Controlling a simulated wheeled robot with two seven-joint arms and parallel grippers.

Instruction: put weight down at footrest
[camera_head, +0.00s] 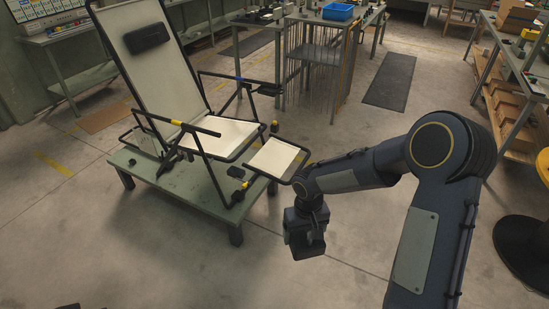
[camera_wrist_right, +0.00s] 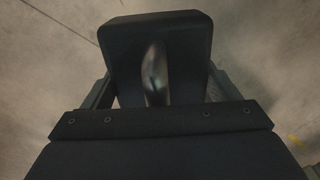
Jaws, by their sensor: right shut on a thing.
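The folding lounger (camera_head: 160,70) stands on a low green platform (camera_head: 190,195), with its pale backrest raised. Its footrest (camera_head: 274,158) is the small pale panel in a dark frame at the lounger's right end. My right gripper (camera_head: 303,226) is to the right of and nearer than the footrest, apart from it. It is shut on a dark block-shaped weight (camera_head: 309,249). In the right wrist view the weight (camera_wrist_right: 190,55) shows with a shiny handle between the jaws; the fingertips are mostly hidden. I cannot make out my left gripper.
A small dark object (camera_head: 274,127) stands beside the seat. A workbench with a blue bin (camera_head: 338,11) is behind, and shelves with cartons (camera_head: 513,108) are at the right. The floor (camera_head: 180,275) in front of the platform is mostly clear.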

